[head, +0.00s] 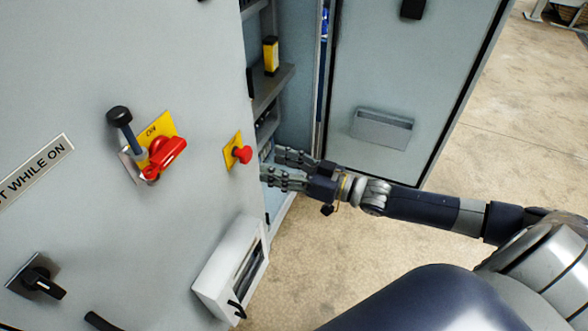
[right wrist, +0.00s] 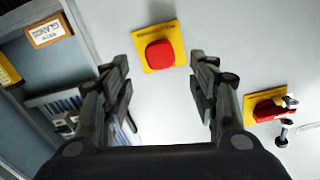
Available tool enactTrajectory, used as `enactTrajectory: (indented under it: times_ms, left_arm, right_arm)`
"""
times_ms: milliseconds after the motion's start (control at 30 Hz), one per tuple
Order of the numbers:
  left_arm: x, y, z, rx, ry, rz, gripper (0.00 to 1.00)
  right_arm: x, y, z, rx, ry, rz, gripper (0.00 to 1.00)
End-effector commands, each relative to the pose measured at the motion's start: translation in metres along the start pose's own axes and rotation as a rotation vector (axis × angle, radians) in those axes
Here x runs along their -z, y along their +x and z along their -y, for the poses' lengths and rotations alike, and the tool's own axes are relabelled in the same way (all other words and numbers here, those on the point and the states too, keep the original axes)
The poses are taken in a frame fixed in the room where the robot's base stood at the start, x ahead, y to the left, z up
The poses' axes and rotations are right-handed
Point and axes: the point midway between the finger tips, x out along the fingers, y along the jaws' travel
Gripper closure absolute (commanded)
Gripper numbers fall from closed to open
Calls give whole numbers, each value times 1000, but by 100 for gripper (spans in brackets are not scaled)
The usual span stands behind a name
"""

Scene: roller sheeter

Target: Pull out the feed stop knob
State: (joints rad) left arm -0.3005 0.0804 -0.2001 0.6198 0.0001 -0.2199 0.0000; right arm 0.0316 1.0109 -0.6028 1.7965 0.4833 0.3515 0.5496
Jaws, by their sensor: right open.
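The feed stop knob (head: 242,154) is a red mushroom-shaped knob on a yellow plate, on the grey cabinet front near its right edge. It also shows in the right wrist view (right wrist: 160,55), ahead of and between my fingertips. My right gripper (head: 270,165) is open and empty, just right of the knob in the head view, with a small gap and no visible contact. Its two fingers stand on either side of the knob in the right wrist view (right wrist: 159,66). My left gripper is not in view.
A red rotary switch handle (head: 165,155) on a yellow plate and a black-knobbed lever (head: 119,116) sit left of the knob. A white box (head: 232,270) juts out below. An open cabinet door (head: 385,80) stands behind my right arm, beside exposed shelves (head: 272,88).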

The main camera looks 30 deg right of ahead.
Motion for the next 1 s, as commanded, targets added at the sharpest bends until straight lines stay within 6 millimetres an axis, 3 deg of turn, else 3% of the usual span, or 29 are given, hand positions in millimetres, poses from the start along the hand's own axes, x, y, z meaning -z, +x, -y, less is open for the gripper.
enactTrajectory:
  times_ms: [200,400,1000]
  left_arm:
    - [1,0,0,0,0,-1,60]
    - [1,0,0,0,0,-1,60]
    - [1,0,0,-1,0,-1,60]
  right_arm:
    - [-2,-30,-1,-2,1,4,46]
    - [0,-42,0,-1,1,1,46]
    - [-1,-44,-1,-3,0,0,46]
